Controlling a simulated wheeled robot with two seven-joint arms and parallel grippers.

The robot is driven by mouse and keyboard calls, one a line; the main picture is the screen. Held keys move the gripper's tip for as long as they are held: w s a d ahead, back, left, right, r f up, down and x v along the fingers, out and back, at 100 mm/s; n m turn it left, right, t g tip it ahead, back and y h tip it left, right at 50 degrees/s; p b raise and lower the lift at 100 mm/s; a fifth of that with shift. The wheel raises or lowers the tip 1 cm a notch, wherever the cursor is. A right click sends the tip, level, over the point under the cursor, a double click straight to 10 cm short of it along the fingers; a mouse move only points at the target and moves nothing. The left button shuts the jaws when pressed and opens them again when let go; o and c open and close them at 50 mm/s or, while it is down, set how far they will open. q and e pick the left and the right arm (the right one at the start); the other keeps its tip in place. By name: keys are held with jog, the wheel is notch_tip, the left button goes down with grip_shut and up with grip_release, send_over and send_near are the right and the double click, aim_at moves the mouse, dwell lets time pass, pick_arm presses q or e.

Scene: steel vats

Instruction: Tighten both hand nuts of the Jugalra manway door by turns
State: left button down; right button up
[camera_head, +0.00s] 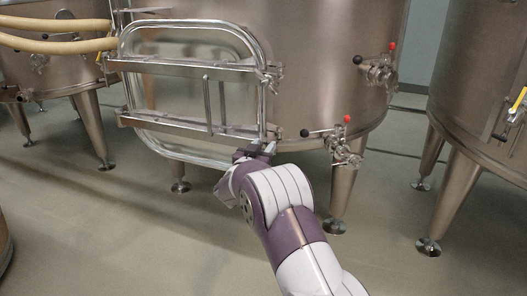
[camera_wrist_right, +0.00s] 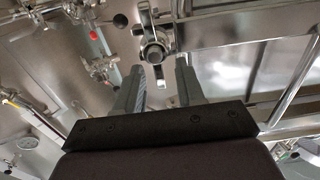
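The manway door (camera_head: 165,90) is a rounded steel frame with two horizontal bars on the front of the middle vat, and it looks closed. The upper hand nut (camera_head: 271,76) is at the right end of the upper bar. The lower hand nut (camera_head: 272,134) is at the right end of the lower bar, just above my right gripper (camera_head: 262,149). In the right wrist view, a hand nut (camera_wrist_right: 153,51) with a round hub lies ahead of the spread fingers (camera_wrist_right: 160,78). Its bright lower arm reaches between them. I cannot tell whether they touch it. My left gripper is not in view.
Valves with red and black knobs (camera_head: 345,145) stick out right of the door, close to my right gripper. Another valve (camera_head: 378,70) is higher up. Beige hoses (camera_head: 55,43) run to the left vat. A vat (camera_head: 480,90) stands at right. The floor (camera_head: 130,225) at left front is clear.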

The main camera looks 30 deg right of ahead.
jog(key=shift+w+d, duration=0.25)
jog(key=shift+d, duration=0.05)
grip_shut()
